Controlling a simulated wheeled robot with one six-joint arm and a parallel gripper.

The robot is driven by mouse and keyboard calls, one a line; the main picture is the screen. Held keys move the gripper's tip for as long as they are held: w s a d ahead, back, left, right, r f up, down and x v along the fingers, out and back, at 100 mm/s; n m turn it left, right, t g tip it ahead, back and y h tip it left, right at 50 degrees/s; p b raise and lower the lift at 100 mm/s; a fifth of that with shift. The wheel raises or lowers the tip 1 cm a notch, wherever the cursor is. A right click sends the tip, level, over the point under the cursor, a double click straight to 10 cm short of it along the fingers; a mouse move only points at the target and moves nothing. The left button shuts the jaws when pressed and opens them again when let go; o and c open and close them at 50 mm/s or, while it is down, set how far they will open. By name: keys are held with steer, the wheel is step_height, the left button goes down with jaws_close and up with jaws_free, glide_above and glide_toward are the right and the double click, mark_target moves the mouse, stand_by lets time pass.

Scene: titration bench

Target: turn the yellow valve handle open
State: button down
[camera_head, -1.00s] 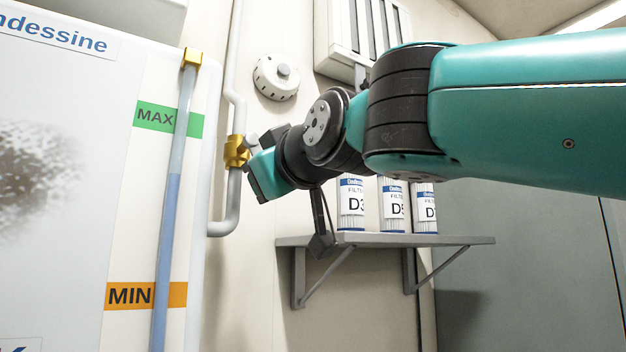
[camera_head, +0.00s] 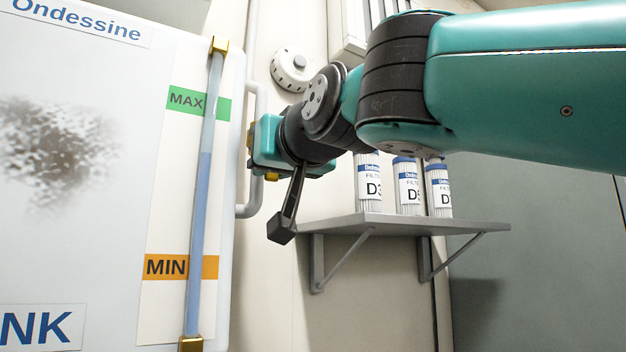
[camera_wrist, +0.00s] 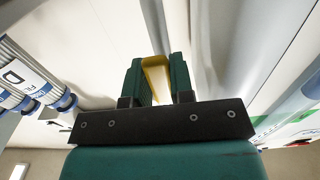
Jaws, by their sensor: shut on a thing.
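The yellow valve handle (camera_wrist: 156,76) shows in the wrist view between the two green fingers of my gripper (camera_wrist: 159,82), which is shut on it. In the head view my gripper (camera_head: 262,150) is at the white pipe (camera_head: 250,205), just right of the tank. Small brass-yellow parts of the valve (camera_head: 250,137) show at its left edge. The gripper and wrist hide most of the valve and handle there, so the handle's angle cannot be told from the head view.
The white tank (camera_head: 60,240) with a level tube (camera_head: 199,190) stands close on the left. A grey shelf (camera_head: 400,224) with several filter cartridges (camera_head: 409,188) is right of the gripper. A round white dial (camera_head: 292,69) is on the wall above.

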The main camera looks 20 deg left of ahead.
stand_by(0.3)
steer(key=c, duration=1)
jaws_free()
steer(key=b+v, duration=0.7)
steer(key=v, duration=1)
steer(key=shift+s+d, duration=0.1)
steer(key=shift+s, duration=0.1)
